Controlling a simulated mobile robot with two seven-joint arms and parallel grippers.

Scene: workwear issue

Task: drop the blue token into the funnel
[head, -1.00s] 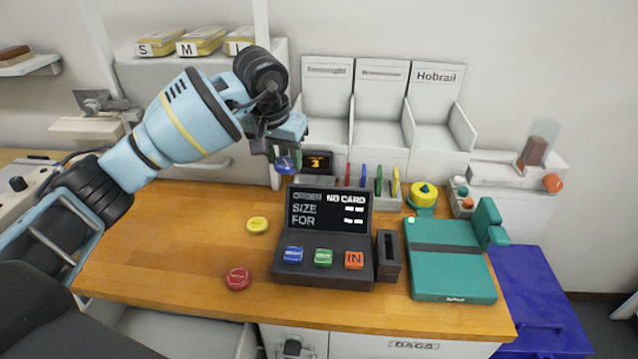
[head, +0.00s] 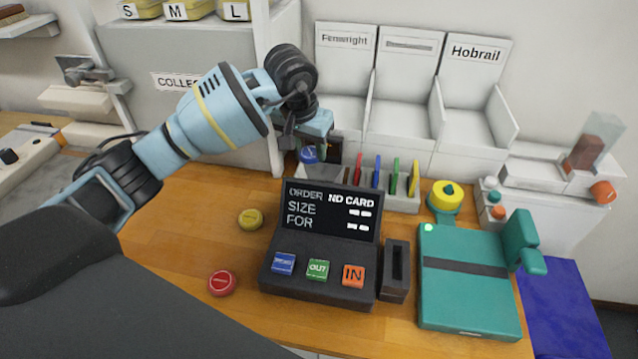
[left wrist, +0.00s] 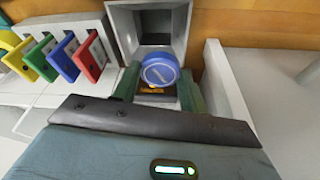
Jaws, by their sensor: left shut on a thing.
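The blue token (head: 311,154) is a round disc held in my left gripper (head: 309,148). In the left wrist view the token (left wrist: 160,70) sits between the two green fingertips, its face towards the camera. The funnel (left wrist: 123,27) is a grey square hopper with a dark opening, just beyond the token in that view. The token overlaps its near part in the picture and hides it; the height between them is unclear. In the head view the funnel (head: 318,181) shows partly behind the order terminal, below the gripper. My right gripper is not in view.
The order terminal (head: 325,225) stands in front of the funnel. Several coloured cards (head: 394,178) stand in a rack to its right. A yellow token (head: 250,219) and a red token (head: 222,283) lie on the wooden counter (head: 190,240). A grey wall (left wrist: 228,85) flanks the gripper.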

